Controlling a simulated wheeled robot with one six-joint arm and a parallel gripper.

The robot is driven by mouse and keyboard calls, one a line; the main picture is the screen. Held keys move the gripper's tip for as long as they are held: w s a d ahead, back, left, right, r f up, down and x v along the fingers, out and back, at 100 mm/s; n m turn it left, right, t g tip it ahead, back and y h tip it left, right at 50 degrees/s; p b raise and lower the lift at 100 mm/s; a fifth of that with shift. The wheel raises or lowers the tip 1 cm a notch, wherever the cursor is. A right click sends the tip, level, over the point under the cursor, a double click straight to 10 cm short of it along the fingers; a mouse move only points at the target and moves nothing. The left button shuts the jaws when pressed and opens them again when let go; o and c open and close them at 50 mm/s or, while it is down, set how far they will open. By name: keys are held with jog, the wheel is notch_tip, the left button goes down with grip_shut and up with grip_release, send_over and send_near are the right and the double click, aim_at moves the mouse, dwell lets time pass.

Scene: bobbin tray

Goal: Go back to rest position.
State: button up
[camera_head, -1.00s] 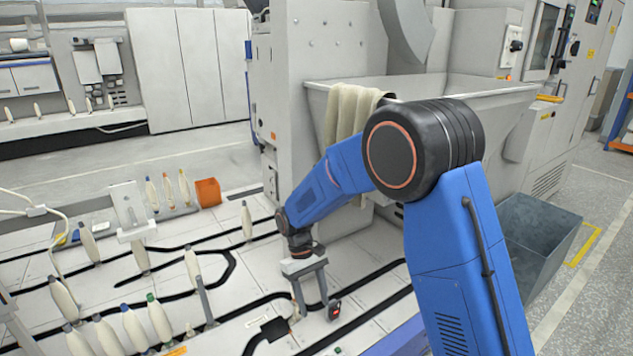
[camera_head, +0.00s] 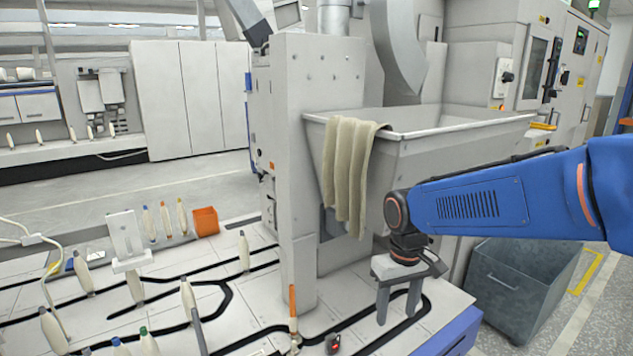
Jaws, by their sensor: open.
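My gripper (camera_head: 398,302) hangs at the end of my blue arm on the right side of the view. Its two grey fingers point down and stand apart, with nothing between them. It is over the right part of the white tray table (camera_head: 440,312), near the table's edge and left of a grey metal bin. An upright bobbin with an orange upper part (camera_head: 293,312) stands to the left of my gripper, apart from it. A small dark object with a red mark (camera_head: 333,343) is near the bottom edge.
Several pale bobbins stand on the left of the table, one at its middle (camera_head: 244,250). An orange box (camera_head: 205,221) sits behind them. A hopper (camera_head: 440,140) with a beige cloth (camera_head: 348,170) over its rim rises behind my gripper. The grey bin (camera_head: 515,285) stands right.

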jog(key=s+d+r+m+t, duration=0.1)
jog(key=s+d+t, duration=0.1)
jog(key=s+d, duration=0.3)
jog(key=s+d+r+m+t, duration=0.2)
jog(key=s+d, duration=0.4)
jog(key=s, duration=0.6)
jog(key=shift+s+t, duration=0.25)
jog(key=shift+t, duration=0.05)
